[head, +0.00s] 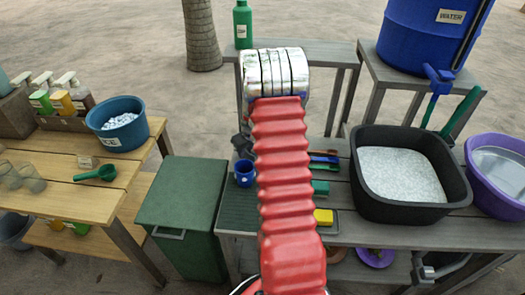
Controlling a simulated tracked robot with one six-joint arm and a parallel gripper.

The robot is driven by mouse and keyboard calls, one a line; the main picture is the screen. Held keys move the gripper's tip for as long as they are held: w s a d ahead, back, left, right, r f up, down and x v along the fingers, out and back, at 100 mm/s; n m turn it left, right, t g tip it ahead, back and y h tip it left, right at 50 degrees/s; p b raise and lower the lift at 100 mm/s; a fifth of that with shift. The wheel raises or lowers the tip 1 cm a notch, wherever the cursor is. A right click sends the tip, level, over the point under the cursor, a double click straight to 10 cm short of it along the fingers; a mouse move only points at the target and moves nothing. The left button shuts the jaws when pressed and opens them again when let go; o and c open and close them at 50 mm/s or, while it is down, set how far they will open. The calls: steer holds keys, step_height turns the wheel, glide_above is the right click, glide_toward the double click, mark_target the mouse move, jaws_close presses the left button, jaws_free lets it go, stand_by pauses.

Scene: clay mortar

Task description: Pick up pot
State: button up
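I cannot pick out anything that is clearly a pot. A blue mug (245,175) stands on the grey slatted table, left of my red-sleeved arm. Small dark vessels, partly hidden by the arm, sit just behind it. My arm rises through the middle of the head view to a silver joint and covers part of the table. My gripper does not show, so its opening and anything in it are hidden.
A black tub (463,187) of white grains and a purple basin (507,203) stand on the right. A blue water drum (415,38) and green bottle (242,25) stand behind. A green bin (184,200) and wooden table (75,199) with an ice bucket (128,132) are left.

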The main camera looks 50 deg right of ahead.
steer(key=shift+c, duration=0.6)
jaws_close()
stand_by(0.3)
